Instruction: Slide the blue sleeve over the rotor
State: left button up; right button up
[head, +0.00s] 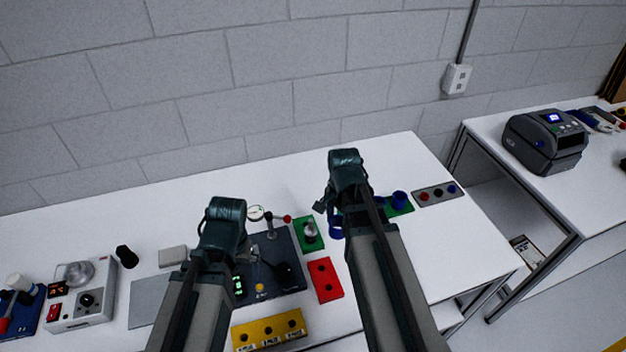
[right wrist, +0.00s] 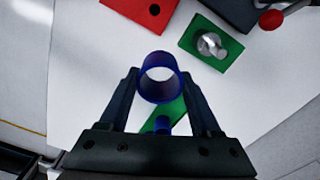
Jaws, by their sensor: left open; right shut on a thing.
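The blue sleeve (right wrist: 160,84) is an open-ended tube held between the fingers of my right gripper (right wrist: 159,82). In the head view the sleeve (head: 336,230) hangs below the right gripper (head: 327,212). The rotor (right wrist: 211,45) is a short silvery cylinder on a green plate (right wrist: 196,62); in the head view the rotor (head: 310,232) is just left of the sleeve. Sleeve and rotor are apart. My left gripper (head: 249,246) is open over the dark fixture plate; its fingertips are mostly hidden by the arm.
A second green plate (head: 401,211) with blue round parts lies to the right, partly behind my right arm. A red block (head: 325,280), a yellow block (head: 269,331) and the dark fixture plate (head: 289,278) with a red-knobbed lever lie near the rotor. The back table is mostly clear.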

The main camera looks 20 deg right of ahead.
pick_arm(q)
notch_tip(320, 180, up, 7)
jog(key=p, duration=0.4)
jog(key=shift+p, duration=0.4)
pick_arm(e)
jog(key=w+a+r+n, duration=0.2)
jog(key=w+a+r, duration=0.4)
jog(key=shift+r+n, duration=0.3)
jog(key=shift+r, duration=0.1)
pick_arm(q)
jog(key=shift+f, duration=0.2)
pick_arm(e)
jog(key=shift+a+f, duration=0.1)
pick_arm(q)
notch_tip(320, 180, down, 4)
jog(key=b, duration=0.4)
jog(key=shift+f+b, duration=0.2)
jog(key=shift+b, duration=0.1)
pick_arm(e)
send_over(311, 220)
notch_tip(311, 220, down, 4)
jog(key=shift+f, duration=0.2)
pick_arm(q)
jog(key=shift+f, duration=0.1)
pick_arm(e)
jog(key=shift+f, duration=0.1)
